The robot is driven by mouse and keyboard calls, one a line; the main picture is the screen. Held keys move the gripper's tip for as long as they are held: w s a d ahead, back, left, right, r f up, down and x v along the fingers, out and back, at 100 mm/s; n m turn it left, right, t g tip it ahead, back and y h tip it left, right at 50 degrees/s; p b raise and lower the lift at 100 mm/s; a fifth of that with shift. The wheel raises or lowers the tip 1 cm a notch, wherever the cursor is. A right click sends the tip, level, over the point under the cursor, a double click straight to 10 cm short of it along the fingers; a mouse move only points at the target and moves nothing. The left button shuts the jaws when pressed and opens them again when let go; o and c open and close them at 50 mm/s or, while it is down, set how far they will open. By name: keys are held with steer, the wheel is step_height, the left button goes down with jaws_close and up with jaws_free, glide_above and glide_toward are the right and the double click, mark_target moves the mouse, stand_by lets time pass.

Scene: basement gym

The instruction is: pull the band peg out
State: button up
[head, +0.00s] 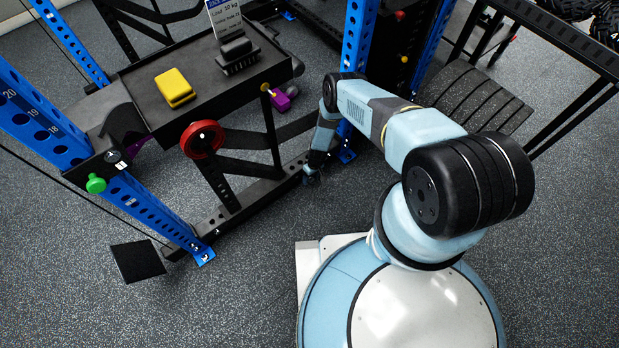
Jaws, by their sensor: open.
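My gripper (312,178) is small and dark, hanging low by the rack's black base beam (262,192). It is open, and I see nothing between its fingers. No part is clearly recognisable as the band peg. A green knob (95,184) sits on the black bracket of the left blue upright. A red ring-shaped disc (202,140) is on the front of the black frame. My gripper is apart from these three. Whether it touches the beam is unclear.
A black bench (140,85) carries a yellow block (175,86), a black block and a sign (225,18). A purple object (282,99) is beside it. Blue uprights (360,35) and black bars crowd my arm. Grey floor (240,290) is open at the front left.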

jaws_close()
stand_by(0.5)
